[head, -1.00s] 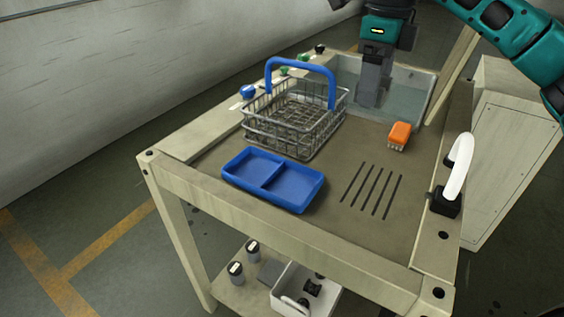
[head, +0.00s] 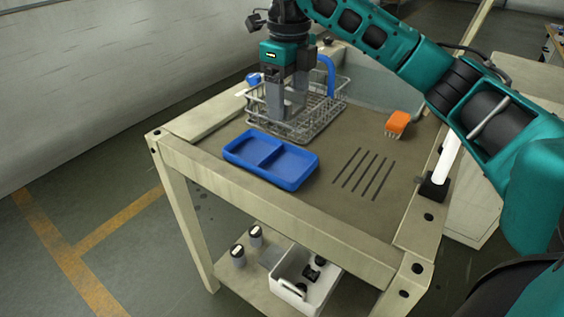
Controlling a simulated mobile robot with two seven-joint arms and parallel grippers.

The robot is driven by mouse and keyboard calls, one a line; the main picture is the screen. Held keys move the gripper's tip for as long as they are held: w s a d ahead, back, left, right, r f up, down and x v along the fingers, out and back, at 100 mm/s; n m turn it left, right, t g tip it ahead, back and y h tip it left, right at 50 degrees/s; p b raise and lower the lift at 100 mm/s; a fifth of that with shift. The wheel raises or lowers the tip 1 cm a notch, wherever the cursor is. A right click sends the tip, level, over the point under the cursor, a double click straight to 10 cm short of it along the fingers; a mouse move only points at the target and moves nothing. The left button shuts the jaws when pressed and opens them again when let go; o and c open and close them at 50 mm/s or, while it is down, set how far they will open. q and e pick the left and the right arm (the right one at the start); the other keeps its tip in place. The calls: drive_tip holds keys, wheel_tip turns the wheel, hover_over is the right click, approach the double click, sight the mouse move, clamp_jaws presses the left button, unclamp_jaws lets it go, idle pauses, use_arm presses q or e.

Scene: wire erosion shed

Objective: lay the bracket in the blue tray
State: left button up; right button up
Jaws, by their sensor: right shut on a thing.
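The blue tray (head: 270,159) lies on the bench top, near its front left; it is shallow, has two compartments, and both are empty. My right gripper (head: 279,112) points down at the wire basket (head: 318,125), behind the tray and apart from it. It is shut on a grey piece, which I take to be the bracket; the fingers mostly hide it and its shape is unclear. I cannot tell whether the piece touches the basket. My left gripper is out of view.
The basket's blue handle (head: 326,75) stands up beside my right gripper. The slotted bench middle is clear.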

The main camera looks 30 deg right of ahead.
hover_over(287, 168)
wheel_tip(287, 168, down, 9)
drive_tip(key=shift+f, duration=0.1)
wheel_tip(287, 168, down, 4)
drive_tip(key=shift+f+b, duration=0.15)
drive_tip(key=shift+b, duration=0.35)
drive_tip(key=shift+f, duration=0.2)
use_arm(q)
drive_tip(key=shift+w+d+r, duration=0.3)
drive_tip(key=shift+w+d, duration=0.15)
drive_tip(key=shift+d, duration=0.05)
use_arm(e)
drive_tip(key=shift+f, duration=0.15)
drive_tip(key=o, duration=1.3)
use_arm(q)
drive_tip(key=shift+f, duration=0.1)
